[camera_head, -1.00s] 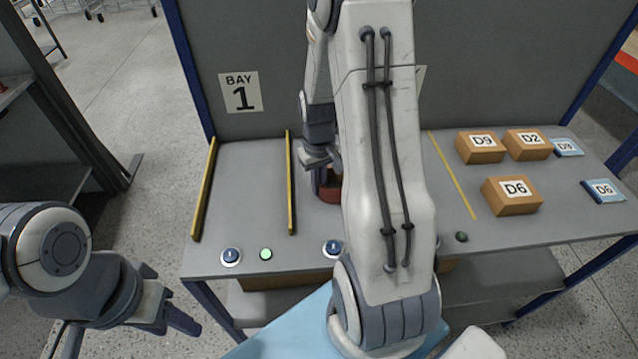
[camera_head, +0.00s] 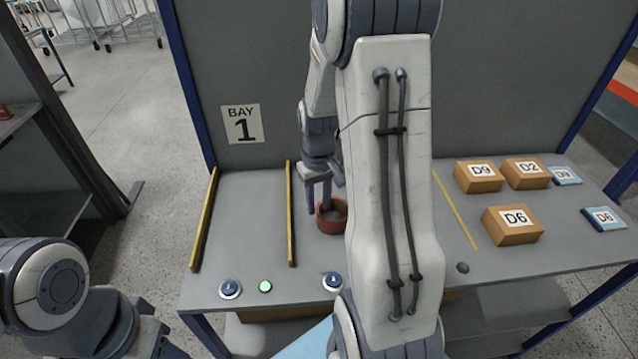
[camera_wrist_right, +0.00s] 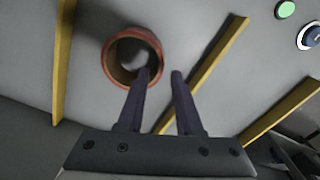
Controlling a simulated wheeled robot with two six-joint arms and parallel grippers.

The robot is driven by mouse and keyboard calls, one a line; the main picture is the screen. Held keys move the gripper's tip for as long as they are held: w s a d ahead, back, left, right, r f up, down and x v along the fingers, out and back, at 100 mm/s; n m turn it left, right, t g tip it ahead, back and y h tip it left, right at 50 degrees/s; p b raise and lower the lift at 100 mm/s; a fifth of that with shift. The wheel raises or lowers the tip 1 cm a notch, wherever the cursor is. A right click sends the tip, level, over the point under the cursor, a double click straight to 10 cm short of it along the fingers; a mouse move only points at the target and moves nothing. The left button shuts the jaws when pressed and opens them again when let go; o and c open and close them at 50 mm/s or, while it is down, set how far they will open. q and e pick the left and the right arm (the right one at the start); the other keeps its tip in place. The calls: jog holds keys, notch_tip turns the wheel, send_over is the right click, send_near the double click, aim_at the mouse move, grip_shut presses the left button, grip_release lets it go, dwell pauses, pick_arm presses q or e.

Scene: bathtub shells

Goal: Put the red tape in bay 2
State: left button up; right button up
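The red tape (camera_head: 332,225), a short ring with an open top, rests on the grey bench right of the second yellow divider (camera_head: 290,215). My right gripper (camera_head: 319,208) is open above it; one finger appears over or inside the ring's opening and the other outside its wall. In the right wrist view the tape (camera_wrist_right: 112,72) lies between two dividers, and the right fingers (camera_wrist_right: 161,72) are clearly apart. My right arm hides the bench right of the tape and any bay 2 sign.
The BAY 1 sign (camera_head: 242,124) is on the back panel, above an empty bay. Blue buttons (camera_head: 230,289) and a lit green lamp (camera_head: 265,286) line the front edge. Boxes D9 (camera_head: 480,178), D2 (camera_head: 526,173) and D6 (camera_head: 512,226) stand at the right.

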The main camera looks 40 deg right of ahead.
notch_tip(320, 180, up, 7)
jog(key=s+a+r+n, duration=0.1)
jog(key=s+a+n, duration=0.1)
jog(key=a, duration=0.7)
jog(key=s+a+r+n, duration=0.1)
jog(key=s+a+n, duration=0.15)
jog(key=a, duration=0.65)
jog(key=s+a+n+y, duration=0.1)
jog(key=s+a+n, duration=0.4)
jog(key=s+a, duration=0.4)
jog(key=s, duration=0.4)
jog(key=shift+a, duration=0.35)
jog(key=shift+r, duration=0.1)
jog(key=shift+s+d, duration=0.1)
